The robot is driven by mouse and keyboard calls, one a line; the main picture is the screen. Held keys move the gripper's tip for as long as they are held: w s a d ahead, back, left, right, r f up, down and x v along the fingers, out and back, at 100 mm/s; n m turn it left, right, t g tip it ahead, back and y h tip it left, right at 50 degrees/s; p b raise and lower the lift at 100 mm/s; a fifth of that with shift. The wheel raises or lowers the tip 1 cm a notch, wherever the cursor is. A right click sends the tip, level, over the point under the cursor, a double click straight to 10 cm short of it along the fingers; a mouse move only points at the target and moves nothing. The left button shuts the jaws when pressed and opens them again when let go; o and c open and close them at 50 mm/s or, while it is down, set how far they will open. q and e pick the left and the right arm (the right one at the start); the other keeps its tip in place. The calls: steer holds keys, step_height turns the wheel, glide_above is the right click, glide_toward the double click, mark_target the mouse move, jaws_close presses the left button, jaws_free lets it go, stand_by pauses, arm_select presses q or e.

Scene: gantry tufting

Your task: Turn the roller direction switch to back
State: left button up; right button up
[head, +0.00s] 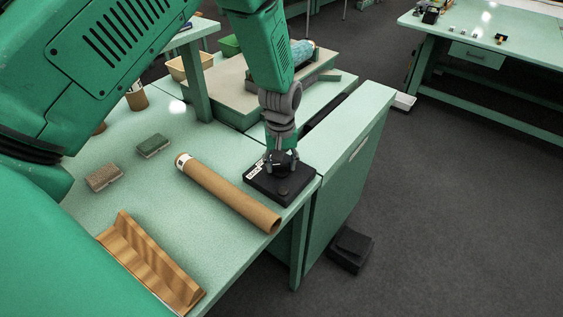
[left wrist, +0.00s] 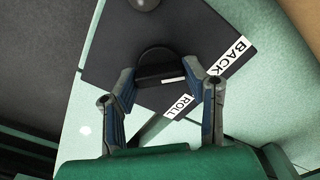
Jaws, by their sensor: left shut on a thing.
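The black switch box (head: 288,190) sits near the table's right edge. In the left wrist view the box (left wrist: 110,55) carries white labels, BACK (left wrist: 229,58) and ROLL (left wrist: 180,107). A round black knob (left wrist: 158,69) with a raised grip bar and a short white mark stands on it. My left gripper (head: 281,160) points down over the box and is shut on the knob; in the left wrist view its fingers (left wrist: 168,82) flank the grip bar. Which label the mark points at, I cannot tell. My right gripper is not in view.
A cardboard tube (head: 228,190) lies just left of the box. Two brushes (head: 153,145), a wooden rack (head: 150,262) and a cup (head: 137,98) are farther left. A black pedal (head: 351,248) lies on the floor. A raised bed with a roller (head: 301,52) stands behind.

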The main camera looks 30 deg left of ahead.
arm_select(q)
steer(key=shift+s+d+f, duration=0.15)
steer(key=shift+s+f, duration=0.1)
steer(key=shift+s, duration=0.05)
steer(key=o, duration=1.1)
steer(key=shift+o, duration=0.2)
steer(key=shift+w+r, duration=0.1)
steer(key=shift+w, duration=0.05)
steer(key=shift+r, duration=0.25)
step_height(320, 180, up, 11)
steer(key=shift+r, duration=0.2)
steer(key=shift+w, duration=0.1)
